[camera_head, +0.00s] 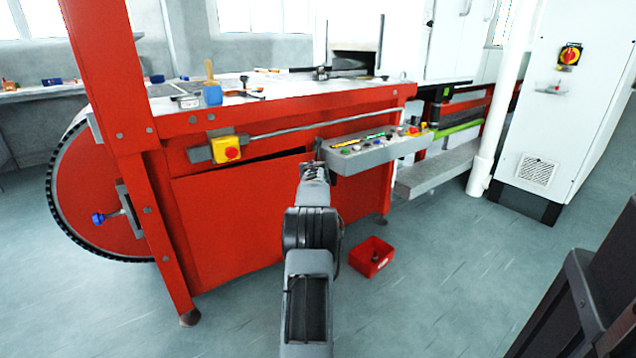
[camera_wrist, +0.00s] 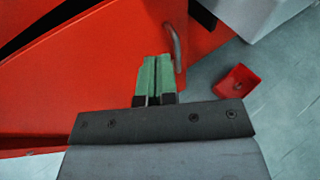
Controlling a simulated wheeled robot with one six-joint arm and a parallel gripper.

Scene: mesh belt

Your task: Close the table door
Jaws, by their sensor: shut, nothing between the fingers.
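The table door (camera_head: 235,225) is the large red panel below the red table (camera_head: 290,108). A dark wedge-shaped gap shows along its top edge, so it stands slightly ajar. In the wrist view the door (camera_wrist: 95,85) fills the left and middle, with the dark gap at the upper left. A grey curved handle (camera_wrist: 175,45) is on the door, just right of and beyond the fingertips. My gripper (camera_head: 317,165) is in front of the door's right part. In the wrist view my gripper's green fingers (camera_wrist: 154,60) are together and empty. I cannot tell whether they touch the door.
A grey control box (camera_head: 375,152) with buttons juts out above and right of my gripper. A yellow switch box with a red button (camera_head: 228,149) is on the table's front. A small red bin (camera_head: 371,257) sits on the floor to the right. Floor around it is free.

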